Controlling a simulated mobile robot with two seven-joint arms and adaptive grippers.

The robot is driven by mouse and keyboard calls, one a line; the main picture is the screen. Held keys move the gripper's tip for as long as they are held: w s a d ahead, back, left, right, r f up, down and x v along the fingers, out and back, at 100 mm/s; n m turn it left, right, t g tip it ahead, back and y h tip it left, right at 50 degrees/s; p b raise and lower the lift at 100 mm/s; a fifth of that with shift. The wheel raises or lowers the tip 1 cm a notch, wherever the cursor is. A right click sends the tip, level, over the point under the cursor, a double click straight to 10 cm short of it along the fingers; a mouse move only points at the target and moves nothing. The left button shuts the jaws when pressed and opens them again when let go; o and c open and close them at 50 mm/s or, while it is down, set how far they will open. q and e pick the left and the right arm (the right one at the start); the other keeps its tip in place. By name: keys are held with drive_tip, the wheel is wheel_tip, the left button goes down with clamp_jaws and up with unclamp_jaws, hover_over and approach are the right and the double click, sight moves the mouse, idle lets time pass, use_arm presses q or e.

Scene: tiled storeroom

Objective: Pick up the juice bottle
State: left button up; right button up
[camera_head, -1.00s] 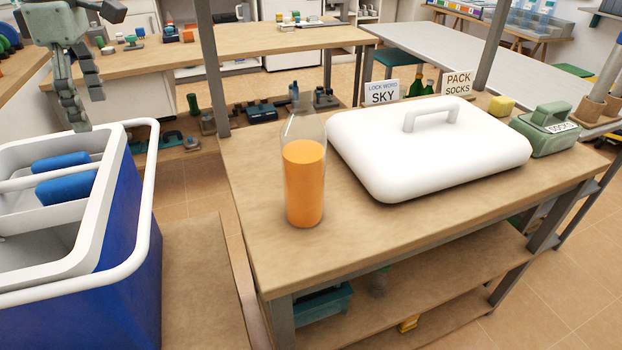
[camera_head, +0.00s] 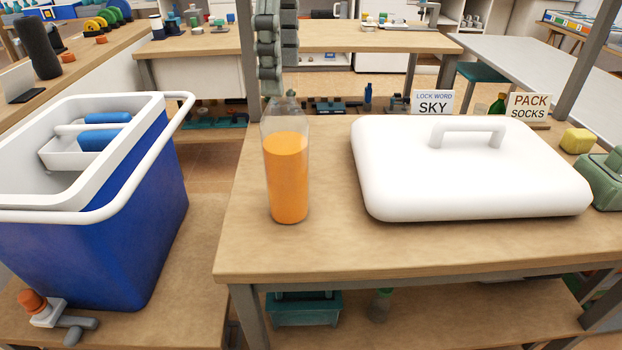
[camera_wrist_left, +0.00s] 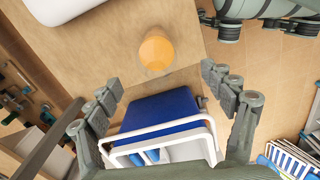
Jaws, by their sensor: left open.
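The juice bottle (camera_head: 286,178) is clear with orange juice in it. It stands upright near the left end of the wooden table (camera_head: 400,255). My left gripper (camera_head: 275,92) hangs fingers down at the bottle's top in the head view; the overlap there hides the exact gap. In the left wrist view the bottle (camera_wrist_left: 157,52) shows from above as an orange disc, ahead of the open, empty fingers (camera_wrist_left: 161,82) and roughly midway between them. My right gripper is not in view.
A white lid with a handle (camera_head: 470,175) lies to the right of the bottle. A blue cooler (camera_head: 140,215) with a white rim stands to the left. Two signs (camera_head: 432,103), a yellow block (camera_head: 577,141) and a green case (camera_head: 605,180) are farther right. The table's front strip is clear.

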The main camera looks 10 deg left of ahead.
sight(284, 118)
use_arm(q)
drive_tip(key=shift+s+f, duration=0.1)
drive_tip(key=shift+f, duration=0.15)
drive_tip(key=f, duration=0.6)
drive_tip(key=shift+w+a+f, duration=0.15)
drive_tip(key=shift+w+a, duration=0.05)
drive_tip(key=shift+w, duration=0.1)
drive_tip(key=shift+f, duration=0.5)
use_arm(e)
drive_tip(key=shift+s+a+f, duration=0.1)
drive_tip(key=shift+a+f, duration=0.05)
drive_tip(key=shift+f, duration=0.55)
use_arm(q)
drive_tip(key=c, duration=0.9)
clamp_jaws()
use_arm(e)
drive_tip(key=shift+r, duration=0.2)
